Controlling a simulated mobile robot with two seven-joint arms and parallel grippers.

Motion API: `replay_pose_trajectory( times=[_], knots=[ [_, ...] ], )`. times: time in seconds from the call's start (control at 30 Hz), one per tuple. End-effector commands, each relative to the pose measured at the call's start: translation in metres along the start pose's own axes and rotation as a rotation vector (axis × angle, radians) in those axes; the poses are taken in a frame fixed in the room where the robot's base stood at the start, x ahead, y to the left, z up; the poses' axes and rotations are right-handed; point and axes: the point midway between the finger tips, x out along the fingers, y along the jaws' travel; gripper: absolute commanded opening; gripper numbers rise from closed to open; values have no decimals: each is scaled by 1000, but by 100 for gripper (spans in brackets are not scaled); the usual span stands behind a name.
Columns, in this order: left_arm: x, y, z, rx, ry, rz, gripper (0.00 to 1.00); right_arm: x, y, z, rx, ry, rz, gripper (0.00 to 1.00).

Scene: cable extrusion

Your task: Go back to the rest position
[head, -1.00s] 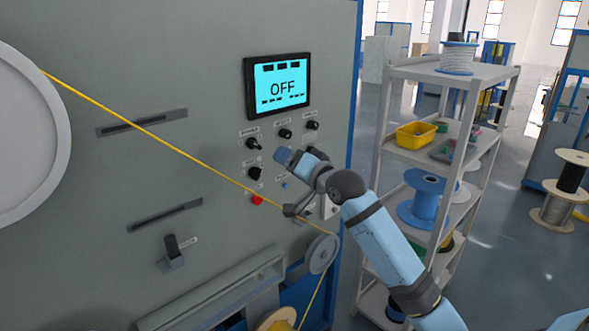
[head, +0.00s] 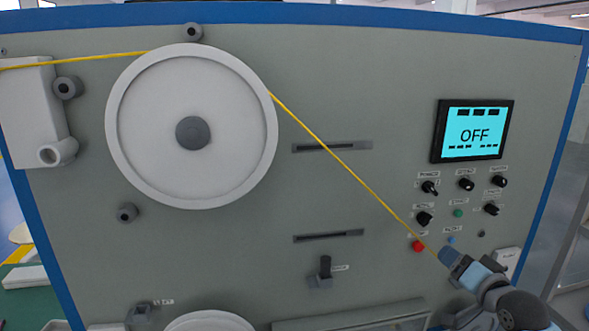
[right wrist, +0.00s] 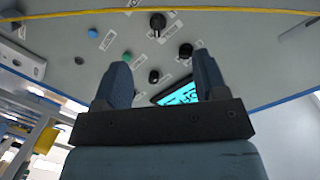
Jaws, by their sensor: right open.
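My right gripper (head: 447,256) is at the lower right of the head view, in front of the panel below the knobs. In the right wrist view the right gripper (right wrist: 160,72) has its two slate-blue fingers apart, with nothing between them. The panel's knobs (right wrist: 157,25) and screen (right wrist: 180,93) show beyond the fingers, clear of them. My left gripper is in neither view.
The grey machine (head: 330,80) carries a large white wheel (head: 150,130), a screen reading OFF (head: 474,132) and a red button (head: 418,246). A yellow cable (head: 340,157) runs from the wheel down towards my right gripper. A lever (head: 325,268) sticks out lower down.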

Motion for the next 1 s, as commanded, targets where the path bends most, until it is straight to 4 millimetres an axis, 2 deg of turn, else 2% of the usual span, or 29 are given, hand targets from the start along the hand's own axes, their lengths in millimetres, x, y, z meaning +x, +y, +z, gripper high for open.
replay_pose_trajectory(
  times=[0.03,0.17,0.3,0.37,0.4,0.5,0.6,0.7,0.8,1.0],
  knots=[
    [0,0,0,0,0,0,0,-6,12,38,-36,-40,22,66],
    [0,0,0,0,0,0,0,-30,34,125,-160,-127,59,66],
    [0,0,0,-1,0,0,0,-68,51,213,-293,-225,82,66],
    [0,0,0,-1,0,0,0,-89,56,249,-349,-269,85,66],
    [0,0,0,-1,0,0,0,-104,58,273,-386,-297,85,66],
    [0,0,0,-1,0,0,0,-144,59,327,-474,-367,80,66],
    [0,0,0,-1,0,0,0,-181,57,370,-550,-426,68,66],
    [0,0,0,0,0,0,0,-209,54,398,-607,-467,55,66],
    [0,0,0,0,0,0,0,-227,50,415,-640,-491,44,66],
    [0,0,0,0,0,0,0,-234,49,421,-657,-499,40,66]
  ],
)
